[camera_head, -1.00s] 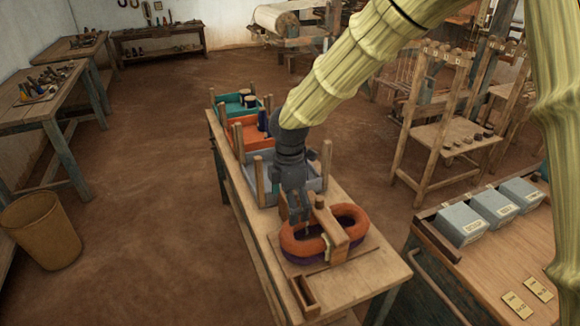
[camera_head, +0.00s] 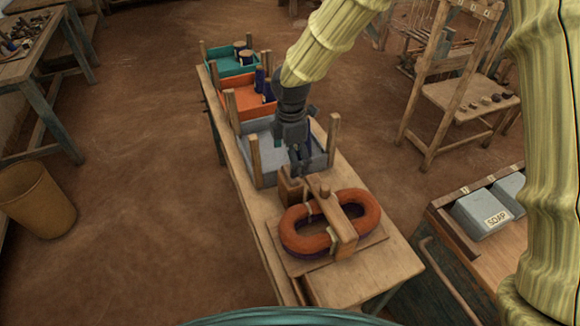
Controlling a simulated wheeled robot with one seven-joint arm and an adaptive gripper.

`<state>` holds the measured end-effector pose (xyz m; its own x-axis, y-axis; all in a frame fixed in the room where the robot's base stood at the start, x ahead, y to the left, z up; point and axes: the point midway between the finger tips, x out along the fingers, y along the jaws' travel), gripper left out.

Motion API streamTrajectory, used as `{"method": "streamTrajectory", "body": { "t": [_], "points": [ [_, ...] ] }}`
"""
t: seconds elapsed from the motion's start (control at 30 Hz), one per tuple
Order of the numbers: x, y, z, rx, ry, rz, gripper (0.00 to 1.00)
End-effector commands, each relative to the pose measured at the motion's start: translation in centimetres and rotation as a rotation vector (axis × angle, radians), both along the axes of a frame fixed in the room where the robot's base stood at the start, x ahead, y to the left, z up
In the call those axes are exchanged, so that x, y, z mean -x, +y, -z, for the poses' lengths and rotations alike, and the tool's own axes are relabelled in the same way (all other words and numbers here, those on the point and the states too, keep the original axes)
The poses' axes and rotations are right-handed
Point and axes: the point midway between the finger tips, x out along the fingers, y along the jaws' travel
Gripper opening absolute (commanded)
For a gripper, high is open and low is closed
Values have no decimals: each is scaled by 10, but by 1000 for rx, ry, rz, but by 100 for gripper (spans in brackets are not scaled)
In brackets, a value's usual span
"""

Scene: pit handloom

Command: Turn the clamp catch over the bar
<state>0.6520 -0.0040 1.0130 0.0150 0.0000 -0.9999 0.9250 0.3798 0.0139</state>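An orange oval ring (camera_head: 364,212) lies over a dark purple one on a board on the narrow wooden bench. A wooden clamp bar (camera_head: 332,212) crosses the orange ring from back to front, with a small block at its near end. A wooden block (camera_head: 289,190) stands at the bar's far left end; I cannot tell whether it is the catch. A small pale piece (camera_head: 308,209) sits beside the bar's left side. My gripper (camera_head: 300,170) points down just behind the clamp, seemingly apart from it. Its fingers are too small to tell whether they are open.
Grey (camera_head: 262,153), orange (camera_head: 245,98) and teal (camera_head: 233,60) trays with corner posts stand behind the clamp; spools show in the farther two. A side bench with a grey SOAP box (camera_head: 484,213) is at the right. Open floor (camera_head: 130,190) lies at the left.

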Motion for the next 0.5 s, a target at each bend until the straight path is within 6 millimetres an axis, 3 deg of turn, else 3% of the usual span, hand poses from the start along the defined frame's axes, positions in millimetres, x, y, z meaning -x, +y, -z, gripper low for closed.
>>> {"method": "streamTrajectory", "body": {
  "t": [0.2, 0.5],
  "points": [
    [-4, 1, 36, 1, 7, -3, 96],
    [-5, 2, 60, 0, 6, -3, 96]
  ]
}}
